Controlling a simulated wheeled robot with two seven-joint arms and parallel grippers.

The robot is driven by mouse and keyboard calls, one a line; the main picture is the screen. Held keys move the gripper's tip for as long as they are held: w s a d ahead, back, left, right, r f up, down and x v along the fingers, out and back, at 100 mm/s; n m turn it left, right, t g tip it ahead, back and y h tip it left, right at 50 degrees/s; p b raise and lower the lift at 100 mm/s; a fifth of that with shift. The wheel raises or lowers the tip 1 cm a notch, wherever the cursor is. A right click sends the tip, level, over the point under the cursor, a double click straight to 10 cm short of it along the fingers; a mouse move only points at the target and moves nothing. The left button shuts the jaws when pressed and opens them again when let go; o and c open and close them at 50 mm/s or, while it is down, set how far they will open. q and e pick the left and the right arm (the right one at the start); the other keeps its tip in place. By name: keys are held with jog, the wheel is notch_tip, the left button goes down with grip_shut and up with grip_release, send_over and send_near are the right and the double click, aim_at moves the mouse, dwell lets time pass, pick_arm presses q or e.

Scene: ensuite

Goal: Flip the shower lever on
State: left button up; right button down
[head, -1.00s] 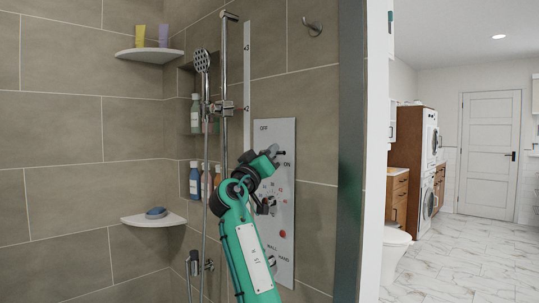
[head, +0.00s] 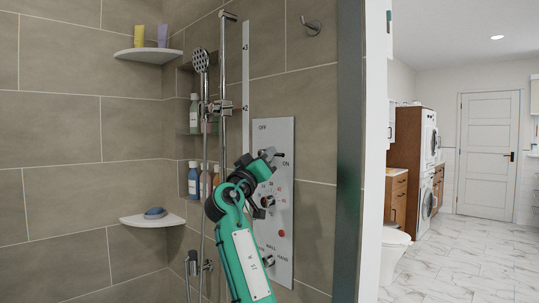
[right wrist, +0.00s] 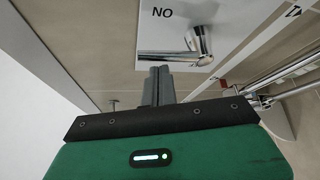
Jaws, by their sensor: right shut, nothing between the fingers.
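The shower control panel (head: 284,225) is a tall pale plate on the tiled wall, marked OFF and ON near its top. The chrome shower lever (head: 279,154) sticks out to the right near the top of the panel. My right gripper (head: 268,155) is at the lever, partly covering its base. In the right wrist view the lever (right wrist: 203,45) shows in chrome beside the ON letters. The shut, empty fingers of my right gripper (right wrist: 158,85) are close beside it; I cannot tell whether they touch. My left gripper is out of view.
A red-marked dial (head: 267,201) and a lower knob (head: 268,261) are on the panel. The hand shower (head: 201,62) and its rail (head: 223,70) stand left of it. A glass edge or frame (head: 349,150) bounds the shower on the right.

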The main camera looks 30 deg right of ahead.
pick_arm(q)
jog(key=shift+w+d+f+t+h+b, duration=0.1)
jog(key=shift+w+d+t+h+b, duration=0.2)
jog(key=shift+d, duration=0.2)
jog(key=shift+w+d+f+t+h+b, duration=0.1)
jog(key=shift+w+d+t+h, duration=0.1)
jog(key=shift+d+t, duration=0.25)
pick_arm(e)
jog(key=v, duration=1.2)
jog(key=shift+a+f, duration=0.15)
jog(key=shift+a, duration=0.15)
jog(key=shift+s, duration=0.1)
